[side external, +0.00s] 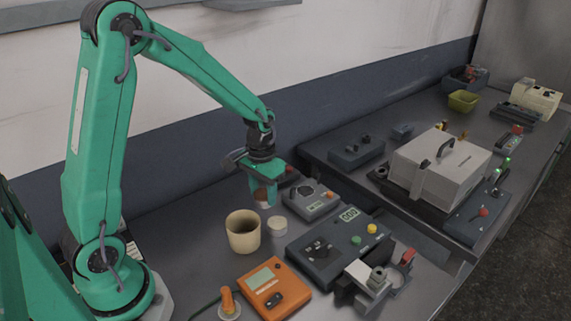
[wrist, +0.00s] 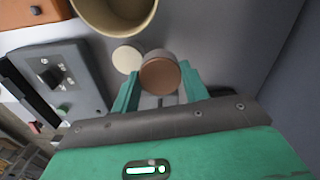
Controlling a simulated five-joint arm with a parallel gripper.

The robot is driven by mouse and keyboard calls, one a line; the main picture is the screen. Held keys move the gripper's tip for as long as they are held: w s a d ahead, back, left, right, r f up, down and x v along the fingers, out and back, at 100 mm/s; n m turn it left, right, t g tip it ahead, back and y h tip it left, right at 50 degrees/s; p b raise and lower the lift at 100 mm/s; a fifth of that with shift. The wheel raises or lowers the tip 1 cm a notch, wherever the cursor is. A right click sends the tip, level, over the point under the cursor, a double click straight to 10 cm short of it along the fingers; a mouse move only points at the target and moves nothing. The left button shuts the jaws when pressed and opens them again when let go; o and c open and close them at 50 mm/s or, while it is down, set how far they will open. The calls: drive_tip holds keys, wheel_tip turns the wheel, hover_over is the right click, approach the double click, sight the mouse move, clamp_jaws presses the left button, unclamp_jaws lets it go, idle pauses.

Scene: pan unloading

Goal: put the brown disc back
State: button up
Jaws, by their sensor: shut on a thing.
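The brown disc (wrist: 158,77) is between the green fingers of my gripper (wrist: 160,92) in the wrist view. Its brown face points at the camera, and a paler side shows behind it. In the side view the brown disc (side external: 261,194) shows at my gripper (side external: 264,198), partly hidden by a finger. My gripper is shut on it and points down, above the bench and behind a pale round disc (side external: 277,226). I cannot tell the exact gap below it. The pale disc also shows in the wrist view (wrist: 127,59).
A beige pot (side external: 243,233) stands beside the pale disc. A small grey instrument (side external: 314,201) is close to the right of my gripper. A larger grey unit (side external: 333,250) and an orange meter (side external: 273,288) stand nearer. A boxy beige machine (side external: 437,168) is farther right.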

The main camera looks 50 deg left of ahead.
drive_tip(key=shift+w+a+f, duration=0.25)
drive_tip(key=shift+a+f, duration=0.25)
drive_tip(key=shift+a, duration=0.25)
drive_tip(key=shift+w+a+f, duration=0.25)
drive_tip(key=shift+a+f, duration=0.2)
drive_tip(key=shift+a, duration=0.25)
drive_tip(key=shift+f, duration=2)
drive_tip(key=shift+f, duration=0.15)
drive_tip(key=o, duration=1.2)
drive_tip(key=shift+c, duration=0.2)
wheel_tip(320, 180, up, 12)
drive_tip(key=shift+r, duration=0.2)
